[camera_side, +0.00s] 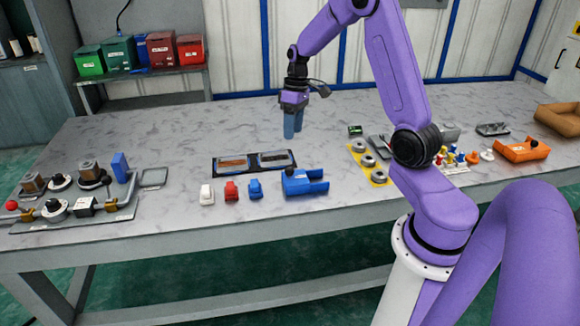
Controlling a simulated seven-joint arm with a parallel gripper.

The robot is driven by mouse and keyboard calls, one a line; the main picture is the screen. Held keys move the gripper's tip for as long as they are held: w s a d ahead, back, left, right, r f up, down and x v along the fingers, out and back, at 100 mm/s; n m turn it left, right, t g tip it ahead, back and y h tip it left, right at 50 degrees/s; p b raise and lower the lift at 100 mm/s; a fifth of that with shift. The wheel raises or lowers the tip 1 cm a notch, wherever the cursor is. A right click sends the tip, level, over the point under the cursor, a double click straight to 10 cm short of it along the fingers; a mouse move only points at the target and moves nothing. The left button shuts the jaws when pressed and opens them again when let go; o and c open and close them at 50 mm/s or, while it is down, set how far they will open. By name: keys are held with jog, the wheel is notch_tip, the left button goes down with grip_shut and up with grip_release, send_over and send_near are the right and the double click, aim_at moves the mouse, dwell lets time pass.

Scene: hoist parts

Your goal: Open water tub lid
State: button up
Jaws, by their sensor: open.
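My gripper (293,124) hangs above the back middle of the table, its blue fingers pointing down with nothing seen between them. No water tub is clearly marked in this view. A black frame with two shallow rectangular compartments (254,163) lies on the table below and left of my gripper. One compartment looks brown, the other grey and brown; I cannot tell whether either has a lid. A blue open-sided holder (305,183) stands in front of my gripper, toward the near table edge.
White (206,194), red (231,192) and blue (255,188) small parts stand in front of the frame. A yellow plate with grey rings (368,162) and an orange holder (523,150) are right. A fixture board (75,205) is left. Bare table (180,140) lies behind the frame.

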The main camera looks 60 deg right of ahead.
jog(key=f, duration=0.4)
jog(key=a+f, duration=0.1)
jog(key=f, duration=0.3)
jog(key=a+f, duration=0.1)
jog(key=f, duration=0.3)
jog(key=shift+s+a+f, duration=0.2)
jog(key=shift+s+f, duration=0.05)
